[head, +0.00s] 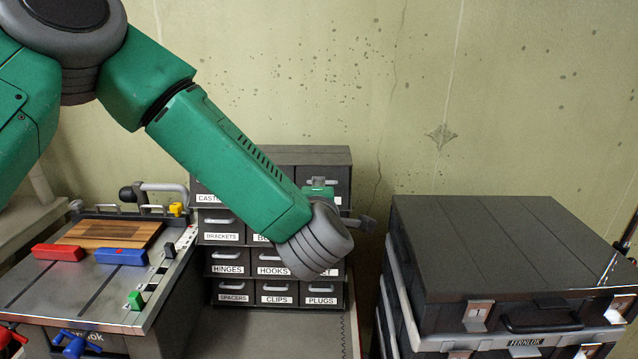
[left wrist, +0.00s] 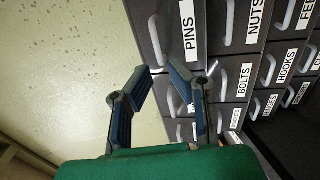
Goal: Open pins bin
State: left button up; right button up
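The pins bin (left wrist: 178,12) is a dark grey drawer with a white PINS label and a pale bar handle (left wrist: 155,38), in the left wrist view. It looks shut. My left gripper (left wrist: 161,72) is open, its two fingertips apart close to the near end of that handle. I cannot tell whether they touch it. In the head view the drawer cabinet (head: 280,155) stands against the wall, and my left wrist covers part of its right side. The PINS label and most of my left gripper are hidden there. My right gripper is not in view.
Other labelled drawers, such as NUTS (left wrist: 240,12) and BOLTS (left wrist: 235,83), adjoin the bin. A clamping workbench (head: 50,300) with red, blue and green blocks stands at left. Stacked dark toolboxes (head: 490,245) stand at right. The surface before the cabinet (head: 265,335) is clear.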

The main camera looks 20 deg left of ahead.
pick_arm(q)
jog(key=s, duration=0.1)
jog(key=s+d, duration=0.1)
jog(key=s+d+r, duration=0.1)
jog(key=shift+s+d, duration=0.1)
jog(key=shift+s, duration=0.25)
